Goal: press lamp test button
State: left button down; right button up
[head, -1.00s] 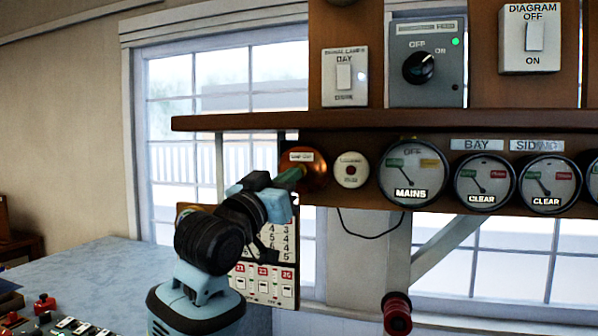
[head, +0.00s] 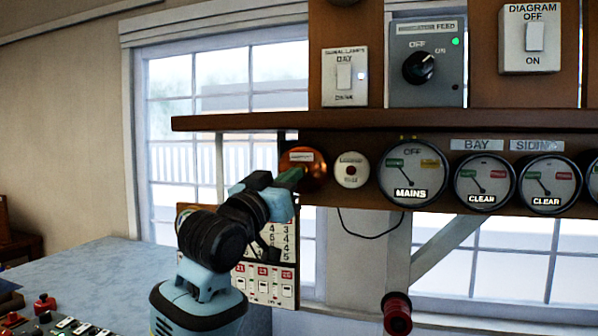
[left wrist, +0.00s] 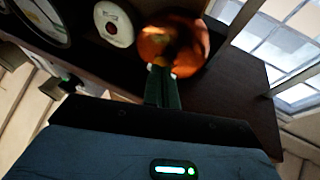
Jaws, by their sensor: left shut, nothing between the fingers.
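A round copper-coloured fitting (head: 315,167) with a small pale label sits on the wooden panel under the shelf. The label is too small to read surely. To its right is a round cream disc (head: 352,169) with a red centre and its own small label. I cannot tell from the lettering which is the lamp test button. My left gripper (head: 297,176) is shut and empty, its green fingers pointing at the copper fitting. In the left wrist view the fingertips (left wrist: 160,70) overlap the lower edge of the copper fitting (left wrist: 172,44); contact is unclear.
The MAINS dial (head: 411,172) and two CLEAR dials continue to the right. A wooden shelf (head: 400,120) juts out above the fitting. A calendar (head: 266,283) hangs behind my left arm. A dark red handle (head: 397,314) hangs below.

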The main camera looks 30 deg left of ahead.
pick_arm(q)
jog(key=shift+w, duration=0.3)
jog(key=shift+s, duration=0.1)
jog(key=shift+s+d, duration=0.1)
jog(key=shift+s, duration=0.55)
jog(key=s, duration=0.2)
jog(key=s+d, duration=0.1)
jog(key=s, duration=0.1)
jog(key=shift+s+d, duration=0.1)
jog(key=shift+s, duration=0.3)
jog(key=shift+f, duration=0.1)
